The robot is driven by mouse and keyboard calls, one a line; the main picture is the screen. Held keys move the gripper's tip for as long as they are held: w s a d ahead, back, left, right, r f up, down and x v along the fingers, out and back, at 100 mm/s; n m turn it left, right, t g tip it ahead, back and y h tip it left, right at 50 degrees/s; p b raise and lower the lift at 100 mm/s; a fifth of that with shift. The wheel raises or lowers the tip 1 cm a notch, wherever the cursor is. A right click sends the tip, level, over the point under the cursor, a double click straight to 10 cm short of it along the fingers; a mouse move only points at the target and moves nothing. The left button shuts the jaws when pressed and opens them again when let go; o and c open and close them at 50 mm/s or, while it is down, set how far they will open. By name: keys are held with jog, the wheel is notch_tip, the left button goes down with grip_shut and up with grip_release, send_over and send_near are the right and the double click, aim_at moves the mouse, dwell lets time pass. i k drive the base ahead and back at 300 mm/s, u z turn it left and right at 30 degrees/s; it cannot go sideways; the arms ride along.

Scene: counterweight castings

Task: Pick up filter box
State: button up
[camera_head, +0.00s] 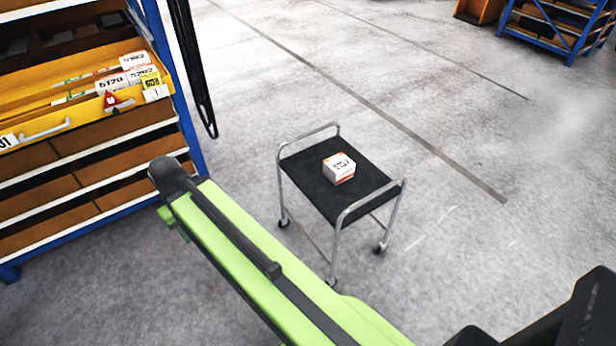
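A small white box (339,168) with dark printing and an orange-red band sits on the black top of a wheeled cart (325,199). It is the only thing on the cart, and nothing touches it. More small boxes stand in an open yellow drawer at the upper left: white printed ones (112,83) and a yellow one (151,80). The printing is too small to tell which box is the filter box. My green arm crosses the lower middle, in front of the cart. My gripper's fingers do not show.
A blue-framed shelf rack (192,150) with several drawers stands at the left, its yellow drawer (75,115) pulled out. The cart has raised metal handles at both ends. Grey floor around the cart is clear. Another blue rack (545,36) stands far off at the upper right.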

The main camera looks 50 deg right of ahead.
aim_at(339, 168)
jog(key=z, duration=0.25)
jog(key=i, duration=1)
jog(key=u, duration=0.35)
